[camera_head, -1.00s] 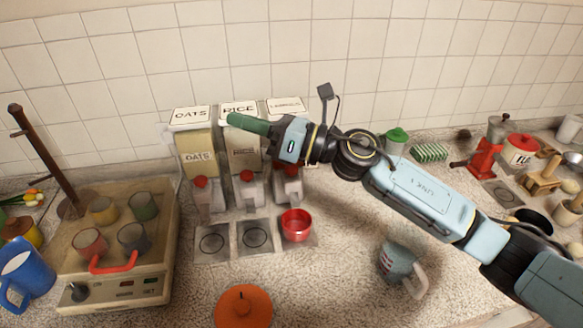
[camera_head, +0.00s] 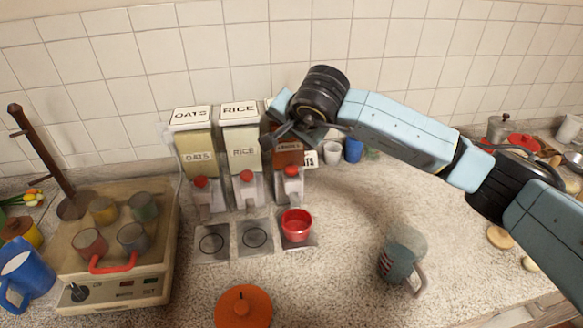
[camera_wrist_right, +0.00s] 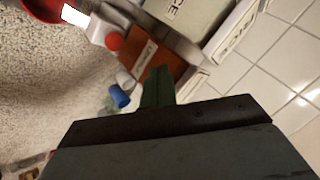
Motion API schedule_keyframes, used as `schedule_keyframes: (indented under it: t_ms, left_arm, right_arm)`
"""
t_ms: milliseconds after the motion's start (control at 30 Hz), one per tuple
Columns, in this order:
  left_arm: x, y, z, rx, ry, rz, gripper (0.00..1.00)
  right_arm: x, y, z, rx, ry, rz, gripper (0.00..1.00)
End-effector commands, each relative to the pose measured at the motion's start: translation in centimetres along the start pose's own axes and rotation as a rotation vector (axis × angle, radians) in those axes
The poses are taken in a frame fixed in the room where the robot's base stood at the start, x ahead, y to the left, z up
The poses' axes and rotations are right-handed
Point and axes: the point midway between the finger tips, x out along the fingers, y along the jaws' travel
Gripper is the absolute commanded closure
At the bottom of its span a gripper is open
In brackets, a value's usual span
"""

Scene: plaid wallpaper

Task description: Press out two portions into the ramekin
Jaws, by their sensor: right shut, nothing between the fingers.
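The red ramekin (camera_head: 297,224) stands on the right-hand pad below the third dispenser (camera_head: 288,156), which has an orange-brown front and a red knob (camera_head: 291,171). In the right wrist view, this dispenser (camera_wrist_right: 147,66) and its red knob (camera_wrist_right: 115,41) show, with the ramekin (camera_wrist_right: 42,8) cut off at the top edge. I cannot see into the ramekin clearly. My right gripper (camera_head: 287,131) is in front of the third dispenser's top, above the knob and apart from it. Its green fingers (camera_wrist_right: 158,76) are shut and empty. My left gripper is out of view.
The oats dispenser (camera_head: 196,145) and rice dispenser (camera_head: 241,143) stand to the left. A warmer (camera_head: 115,285) with several cups is at far left. An orange lid (camera_head: 243,308) lies in front, and a mug (camera_head: 397,265) stands right. The counter between ramekin and mug is clear.

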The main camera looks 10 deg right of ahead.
Motion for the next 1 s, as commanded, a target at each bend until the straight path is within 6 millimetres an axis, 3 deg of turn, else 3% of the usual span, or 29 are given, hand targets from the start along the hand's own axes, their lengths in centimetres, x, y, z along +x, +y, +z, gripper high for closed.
schedule_keyframes:
  t_ms: [100, 267, 667, 1000]
  left_arm:
    - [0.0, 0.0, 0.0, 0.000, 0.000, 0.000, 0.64]
    - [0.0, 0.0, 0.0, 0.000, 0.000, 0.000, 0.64]
    - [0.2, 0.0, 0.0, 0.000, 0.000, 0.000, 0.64]
    - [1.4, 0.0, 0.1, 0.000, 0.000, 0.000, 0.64]
  right_arm:
    - [-0.2, 0.1, -1.4, -0.043, 0.071, 0.027, 1.00]
    - [-0.3, 0.1, -1.9, -0.056, 0.095, 0.035, 1.00]
    - [0.0, 0.4, -1.6, -0.053, 0.090, 0.034, 1.00]
    - [2.6, 2.4, -0.1, -0.052, 0.088, 0.034, 1.00]
